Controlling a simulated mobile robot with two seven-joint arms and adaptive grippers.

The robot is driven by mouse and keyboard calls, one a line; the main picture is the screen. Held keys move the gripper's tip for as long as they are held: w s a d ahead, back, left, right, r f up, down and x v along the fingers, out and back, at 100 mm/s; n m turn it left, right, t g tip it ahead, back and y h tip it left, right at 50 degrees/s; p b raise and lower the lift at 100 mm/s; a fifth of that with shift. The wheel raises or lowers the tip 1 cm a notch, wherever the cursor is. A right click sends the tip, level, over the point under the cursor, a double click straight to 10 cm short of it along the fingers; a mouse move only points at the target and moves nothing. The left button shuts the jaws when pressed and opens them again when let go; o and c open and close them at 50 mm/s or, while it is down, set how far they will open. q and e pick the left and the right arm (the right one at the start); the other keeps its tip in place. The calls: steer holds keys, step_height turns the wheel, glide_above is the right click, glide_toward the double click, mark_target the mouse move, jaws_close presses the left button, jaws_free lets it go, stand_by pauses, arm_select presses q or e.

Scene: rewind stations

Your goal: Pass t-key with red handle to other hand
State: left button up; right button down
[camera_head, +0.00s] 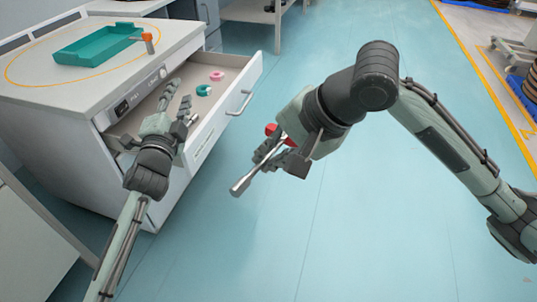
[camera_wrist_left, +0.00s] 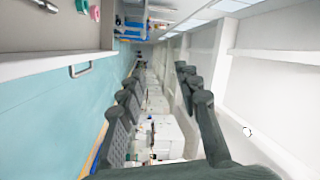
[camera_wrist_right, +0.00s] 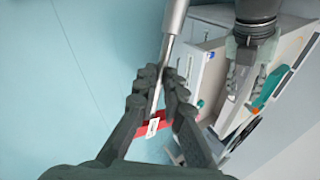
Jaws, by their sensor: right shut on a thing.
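The t-key with red handle (camera_head: 243,184) is in my right gripper (camera_head: 270,152), held in the air over the blue floor. Its silver shaft points down and left in the head view, and its red handle (camera_head: 271,129) shows behind the fingers. In the right wrist view, the fingers close around the shaft (camera_wrist_right: 172,28), with the red handle (camera_wrist_right: 142,130) nearer the palm. My left gripper (camera_head: 177,104) is over the open drawer, left of the t-key and apart from it. In the left wrist view its fingers (camera_wrist_left: 160,98) are spread with nothing between them.
The open drawer (camera_head: 228,110) holds a pink ring (camera_head: 217,76) and a teal ring (camera_head: 203,90). On the cabinet top (camera_head: 35,93) are a teal tray (camera_head: 98,45) and an orange-handled tool (camera_head: 148,40). Floor between the drawer and my right arm is clear.

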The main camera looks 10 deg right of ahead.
arm_select(q)
steer(key=s+a+f+n+g+y, duration=0.35)
steer(key=s+a+f+n, duration=0.25)
steer(key=f, duration=0.5)
steer(key=s+a+f+n+g+y, duration=0.2)
steer(key=s+a+f+n+g, duration=0.4)
steer(key=f, duration=0.5)
steer(key=s+f+g, duration=0.2)
steer(key=s+f, duration=0.2)
steer(key=s, duration=0.3)
steer(key=s+f+n+g+h, duration=0.1)
steer(key=s+f+g, duration=0.1)
steer(key=s+f, duration=0.3)
steer(key=s+f+n+g, duration=0.1)
steer(key=s+f, duration=0.3)
steer(key=s, duration=0.7)
steer(key=shift+f+g+h, duration=0.2)
steer(key=shift+g+h, duration=0.15)
steer(key=shift+g, duration=0.4)
steer(key=shift+s+a, duration=0.1)
steer(key=shift+c, duration=0.3)
